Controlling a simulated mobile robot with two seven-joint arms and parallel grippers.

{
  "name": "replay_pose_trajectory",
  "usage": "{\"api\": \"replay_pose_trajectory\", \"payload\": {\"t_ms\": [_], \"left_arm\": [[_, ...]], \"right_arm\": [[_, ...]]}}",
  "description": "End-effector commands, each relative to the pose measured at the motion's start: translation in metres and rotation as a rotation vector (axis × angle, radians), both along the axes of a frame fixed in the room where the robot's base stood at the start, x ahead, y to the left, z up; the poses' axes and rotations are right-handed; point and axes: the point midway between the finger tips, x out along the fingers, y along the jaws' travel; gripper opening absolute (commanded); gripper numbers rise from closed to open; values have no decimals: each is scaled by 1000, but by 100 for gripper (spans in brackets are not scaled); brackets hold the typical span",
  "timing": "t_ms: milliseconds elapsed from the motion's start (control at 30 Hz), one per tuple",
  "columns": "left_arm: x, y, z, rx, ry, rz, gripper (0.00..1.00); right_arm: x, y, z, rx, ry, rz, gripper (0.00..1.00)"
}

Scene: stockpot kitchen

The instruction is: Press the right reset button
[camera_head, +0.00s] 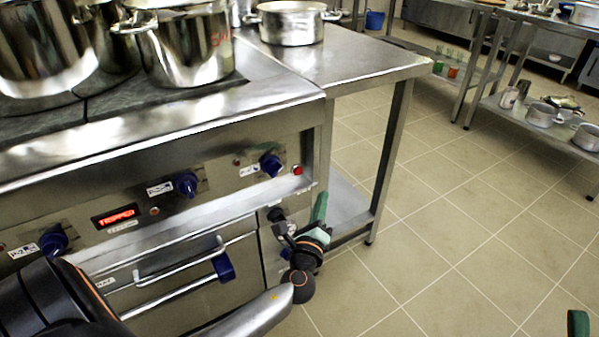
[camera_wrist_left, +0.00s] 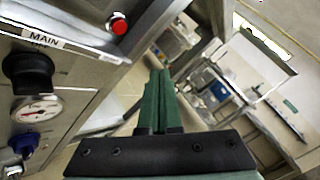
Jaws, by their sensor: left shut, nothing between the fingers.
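A red button (camera_head: 297,170) sits at the right end of the stove's front panel, and it also shows in the left wrist view (camera_wrist_left: 119,24). My left gripper (camera_head: 321,195) has green fingers that are shut together with nothing between them. They point up, just right of and below the red button, beside the stove's front right corner. In the left wrist view the shut fingers (camera_wrist_left: 160,75) are right of and below the button, apart from it. A green piece at the lower right edge looks like part of my right gripper (camera_head: 577,322); most of it is cut off.
The panel carries blue knobs (camera_head: 185,184) and a red lit display (camera_head: 115,216) reading "TRIPPED". A gauge (camera_wrist_left: 36,112) and a black knob (camera_wrist_left: 28,71) under a "MAIN" label are close to my left gripper. Large pots (camera_head: 187,50) stand on the stove. Tiled floor (camera_head: 450,220) is open at right.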

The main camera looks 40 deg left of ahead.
Motion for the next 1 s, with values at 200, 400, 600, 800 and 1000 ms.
{"api": "replay_pose_trajectory", "payload": {"t_ms": [200,400,600,800,1000], "left_arm": [[11,28,1,2,-1,2,0],[22,53,0,1,-1,2,0],[29,69,-1,1,0,0,0],[31,75,0,-1,0,0,0],[31,75,0,-1,0,0,0]], "right_arm": [[0,0,0,-1,0,-1,80],[0,0,-1,1,0,-1,80],[0,0,-5,4,4,2,80],[1,0,-6,7,7,5,80],[0,1,-6,8,8,6,80]]}}
